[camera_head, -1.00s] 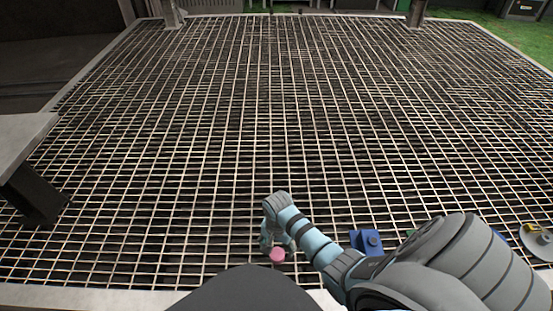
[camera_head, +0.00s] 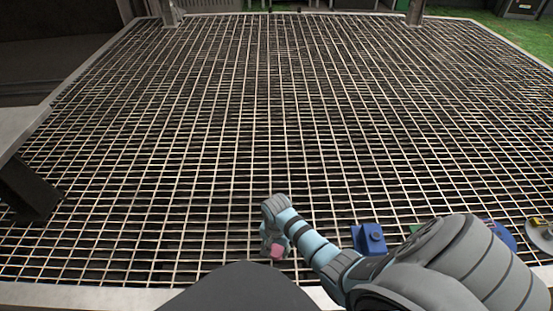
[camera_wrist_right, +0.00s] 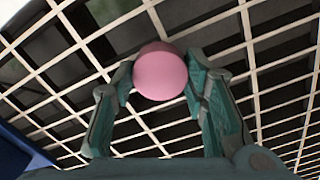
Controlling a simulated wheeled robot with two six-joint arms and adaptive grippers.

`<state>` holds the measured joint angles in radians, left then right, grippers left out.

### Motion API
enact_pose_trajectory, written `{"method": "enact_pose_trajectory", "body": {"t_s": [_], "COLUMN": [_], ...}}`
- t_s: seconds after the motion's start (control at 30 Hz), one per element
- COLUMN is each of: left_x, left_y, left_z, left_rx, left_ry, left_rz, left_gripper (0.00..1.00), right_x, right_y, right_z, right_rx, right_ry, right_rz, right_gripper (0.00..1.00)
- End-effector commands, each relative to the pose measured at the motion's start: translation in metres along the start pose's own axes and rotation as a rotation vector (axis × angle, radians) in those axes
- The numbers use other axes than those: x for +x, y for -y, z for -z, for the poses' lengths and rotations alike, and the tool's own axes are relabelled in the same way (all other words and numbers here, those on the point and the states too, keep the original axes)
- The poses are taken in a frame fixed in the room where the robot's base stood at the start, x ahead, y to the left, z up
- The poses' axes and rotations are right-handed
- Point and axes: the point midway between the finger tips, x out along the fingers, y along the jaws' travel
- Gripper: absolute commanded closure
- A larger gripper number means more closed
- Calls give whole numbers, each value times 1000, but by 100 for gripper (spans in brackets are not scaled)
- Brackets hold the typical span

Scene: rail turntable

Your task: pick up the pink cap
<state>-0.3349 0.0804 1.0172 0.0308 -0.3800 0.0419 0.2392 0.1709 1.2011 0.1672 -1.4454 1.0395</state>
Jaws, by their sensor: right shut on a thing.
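The pink cap (camera_head: 277,251) is near the bottom middle of the head view, above the metal grating. In the right wrist view the round pink cap (camera_wrist_right: 160,71) sits between the two teal fingers of my right gripper (camera_wrist_right: 160,82). The fingers touch it on both sides, so my right gripper (camera_head: 274,246) is shut on it. The grating shows behind the cap in the wrist view. My left gripper is not in the head view.
A blue block-like object (camera_head: 369,239) stands right of my right forearm. A round disc-shaped thing (camera_head: 541,238) is at the far right edge. A grey ledge (camera_head: 22,128) juts in at the left. The grating (camera_head: 230,130) beyond the gripper is clear.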

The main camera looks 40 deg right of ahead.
Motion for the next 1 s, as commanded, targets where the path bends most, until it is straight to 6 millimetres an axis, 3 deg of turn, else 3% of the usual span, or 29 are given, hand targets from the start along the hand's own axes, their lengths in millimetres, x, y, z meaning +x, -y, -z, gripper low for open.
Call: {"method": "enact_pose_trajectory", "body": {"t_s": [0.2, 0.27, 0.37, 0.5, 0.7, 0.83, 1.0], "left_x": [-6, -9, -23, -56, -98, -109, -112], "left_y": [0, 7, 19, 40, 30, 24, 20], "left_z": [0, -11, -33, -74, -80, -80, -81], "left_rx": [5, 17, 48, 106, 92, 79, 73], "left_ry": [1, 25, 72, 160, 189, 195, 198], "left_rz": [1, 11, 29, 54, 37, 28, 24], "left_gripper": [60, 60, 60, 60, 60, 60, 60], "right_x": [-9, -18, -44, -98, -169, -193, -201], "right_y": [0, 0, 0, 1, 0, 0, 0], "right_z": [0, 0, 0, 1, 1, 0, 0], "right_rx": [0, 0, 0, -1, 0, 0, 0], "right_ry": [0, -1, -1, -3, -2, 0, 0], "right_rz": [0, 1, 2, 3, 2, 1, -1], "right_gripper": [74, 74, 74, 74, 74, 74, 74]}}
